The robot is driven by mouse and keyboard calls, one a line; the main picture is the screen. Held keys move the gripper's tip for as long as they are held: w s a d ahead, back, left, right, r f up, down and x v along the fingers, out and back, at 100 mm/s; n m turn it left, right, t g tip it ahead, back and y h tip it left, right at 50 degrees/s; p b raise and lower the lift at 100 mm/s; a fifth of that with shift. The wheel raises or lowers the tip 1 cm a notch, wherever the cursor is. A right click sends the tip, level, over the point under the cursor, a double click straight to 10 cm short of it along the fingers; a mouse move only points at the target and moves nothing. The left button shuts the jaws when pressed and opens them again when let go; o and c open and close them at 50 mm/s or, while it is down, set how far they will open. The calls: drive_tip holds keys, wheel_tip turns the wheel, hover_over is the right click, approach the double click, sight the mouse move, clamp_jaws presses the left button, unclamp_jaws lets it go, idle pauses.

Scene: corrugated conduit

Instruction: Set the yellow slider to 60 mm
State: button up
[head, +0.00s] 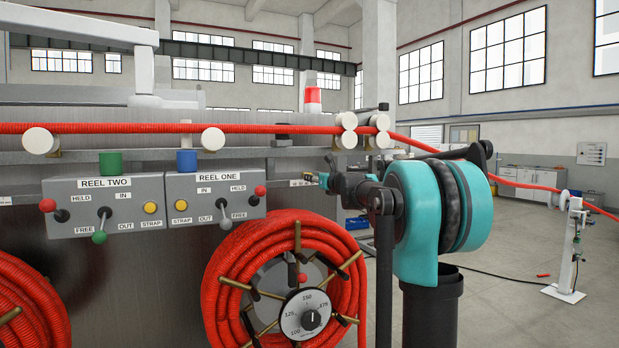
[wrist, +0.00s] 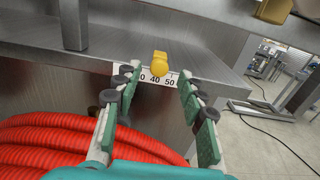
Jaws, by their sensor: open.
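The yellow slider (wrist: 158,64) shows in the wrist view on the edge of a grey metal ledge. It sits just above the 40 mark of a white scale strip (wrist: 165,79). In the head view my gripper (head: 326,179) is side-on at the scale and small.
A coil of red corrugated conduit (head: 225,270) lies below the ledge, close under my gripper. Control boxes with levers (head: 215,200) are to the left. A red conduit (head: 110,128) runs over rollers above. Open floor (head: 500,270) lies to the right.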

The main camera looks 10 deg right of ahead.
drive_tip(key=shift+x, duration=2.55)
drive_tip(key=shift+c, duration=0.4)
clamp_jaws()
